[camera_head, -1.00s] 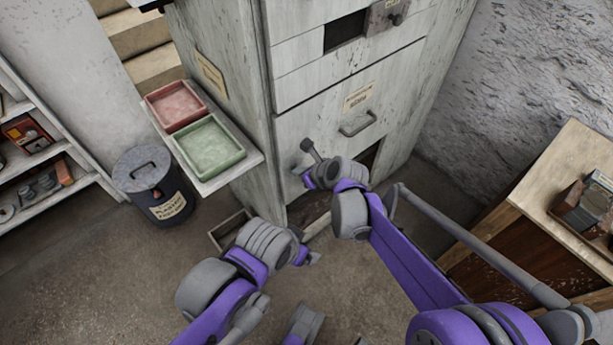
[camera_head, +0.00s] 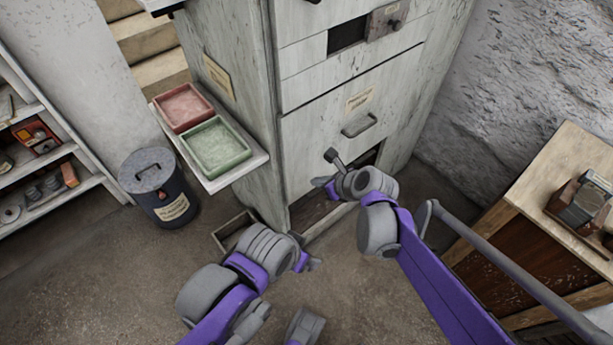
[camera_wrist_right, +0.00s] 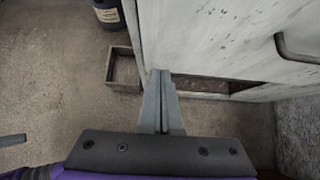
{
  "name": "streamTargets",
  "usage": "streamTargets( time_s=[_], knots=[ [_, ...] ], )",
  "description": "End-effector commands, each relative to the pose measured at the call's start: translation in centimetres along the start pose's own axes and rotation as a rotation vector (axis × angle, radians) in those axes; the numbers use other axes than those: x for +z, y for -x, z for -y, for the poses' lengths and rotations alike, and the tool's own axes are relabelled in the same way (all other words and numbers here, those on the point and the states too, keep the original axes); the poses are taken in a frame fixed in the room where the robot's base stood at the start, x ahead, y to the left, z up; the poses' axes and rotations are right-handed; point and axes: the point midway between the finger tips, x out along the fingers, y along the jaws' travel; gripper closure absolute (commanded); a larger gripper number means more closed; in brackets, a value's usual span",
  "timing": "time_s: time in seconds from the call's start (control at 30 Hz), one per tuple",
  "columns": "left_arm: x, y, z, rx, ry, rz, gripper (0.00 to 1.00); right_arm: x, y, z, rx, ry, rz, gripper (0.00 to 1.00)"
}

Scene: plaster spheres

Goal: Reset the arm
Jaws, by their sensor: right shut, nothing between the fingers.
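My right arm, purple and grey, comes in from the right of the head view. Its gripper (camera_head: 320,182) is in front of the pale cabinet's lower part, below the drawer handle. In the right wrist view the two grey fingers (camera_wrist_right: 160,82) lie together with nothing between them, pointing at the cabinet's lower edge. My left arm comes in from the bottom of the head view. Its gripper (camera_head: 308,263) is low, over the floor, seen small and partly hidden by its own wrist, so its fingers cannot be made out.
The worn cabinet (camera_head: 310,125) has a drawer handle (camera_head: 359,126) and a dark opening low down. A shelf at its left holds a red tray (camera_head: 183,107) and a green tray (camera_head: 216,147). A lidded bin (camera_head: 157,187) and a small open box (camera_wrist_right: 123,69) stand on the floor. A wooden bench (camera_head: 550,165) is at right.

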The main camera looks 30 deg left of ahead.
Motion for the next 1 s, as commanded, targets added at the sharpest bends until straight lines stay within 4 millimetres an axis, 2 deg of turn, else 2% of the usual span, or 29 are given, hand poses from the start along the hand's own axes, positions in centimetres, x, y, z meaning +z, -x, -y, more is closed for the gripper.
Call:
streamTargets(
  time_s=[0.03, 0.1, 0.3, 0.73, 0.87, 1.0],
  knots=[
    [-0.2, 0.5, 0.0, 0.000, 0.000, -0.002, 0.09, 0.1, 1.4, 0.0, -0.002, -0.001, 0.000, 1.00],
    [-0.3, 0.7, 0.0, 0.000, 0.000, -0.003, 0.09, 0.0, 2.8, 0.1, -0.003, 0.000, -0.001, 1.00],
    [-0.5, 1.2, 0.0, 0.000, 0.000, -0.005, 0.09, 0.0, 5.3, 0.0, -0.001, 0.000, -0.002, 1.00],
    [-0.5, 1.2, 0.0, 0.000, 0.000, -0.005, 0.09, -0.6, 6.6, 0.2, -0.010, 0.034, -0.011, 1.00],
    [-0.5, 1.2, 0.0, 0.000, 0.000, -0.005, 0.09, -3.2, 9.9, 1.2, -0.053, 0.216, -0.064, 1.00],
    [-0.5, 1.2, 0.0, 0.000, 0.000, -0.005, 0.09, -8.6, 16.0, 1.9, -0.099, 0.573, -0.194, 1.00]
  ],
)
